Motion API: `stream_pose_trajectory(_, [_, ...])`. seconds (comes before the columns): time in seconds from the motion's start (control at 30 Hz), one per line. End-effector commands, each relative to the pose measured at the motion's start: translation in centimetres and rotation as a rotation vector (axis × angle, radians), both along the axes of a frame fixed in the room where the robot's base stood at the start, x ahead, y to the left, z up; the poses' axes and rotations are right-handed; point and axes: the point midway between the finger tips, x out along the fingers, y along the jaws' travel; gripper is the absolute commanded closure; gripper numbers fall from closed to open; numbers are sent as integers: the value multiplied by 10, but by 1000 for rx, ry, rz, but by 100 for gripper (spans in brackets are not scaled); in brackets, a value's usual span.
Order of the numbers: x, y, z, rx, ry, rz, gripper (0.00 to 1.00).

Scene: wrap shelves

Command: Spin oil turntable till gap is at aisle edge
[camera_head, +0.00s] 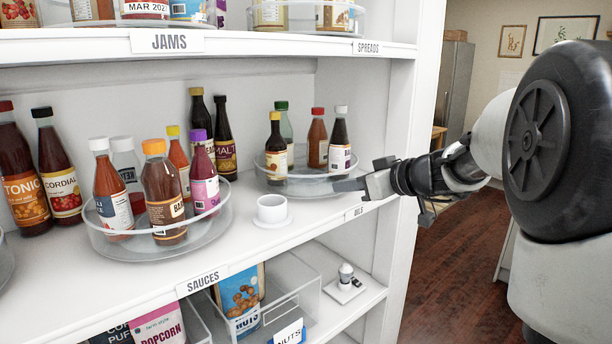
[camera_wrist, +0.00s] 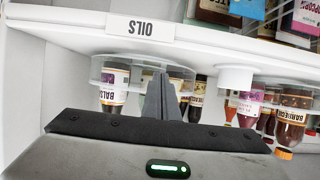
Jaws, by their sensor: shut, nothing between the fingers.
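The oil turntable (camera_head: 282,184) is a clear round tray with a low rim at the right end of the middle shelf, behind the OILS label (camera_head: 354,213). A dark yellow-capped bottle (camera_head: 275,152) stands at its front left, a green-capped one (camera_head: 287,128) behind, a red-capped one (camera_head: 317,142) and a dark white-capped one (camera_head: 340,145) at the right. A bare space shows at the front between the yellow-capped and white-capped bottles. My gripper (camera_head: 347,185) is shut and empty, its fingertips at the tray's front right rim; contact is unclear. The upside-down wrist view shows the fingers (camera_wrist: 162,92) overlapping the turntable (camera_wrist: 112,72).
A white cup on a saucer (camera_head: 272,210) stands just left of the turntable. The sauces turntable (camera_head: 190,240) with several bottles is further left. The shelf's right upright (camera_head: 410,120) is close to my arm. The JAMS shelf (camera_head: 230,46) runs above.

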Motion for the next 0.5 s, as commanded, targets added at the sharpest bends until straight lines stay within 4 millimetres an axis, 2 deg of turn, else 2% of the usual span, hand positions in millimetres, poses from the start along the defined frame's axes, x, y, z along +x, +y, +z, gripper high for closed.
stream_pose_trajectory(0.5, [10, 4, 0, -1, -1, 0, 100])
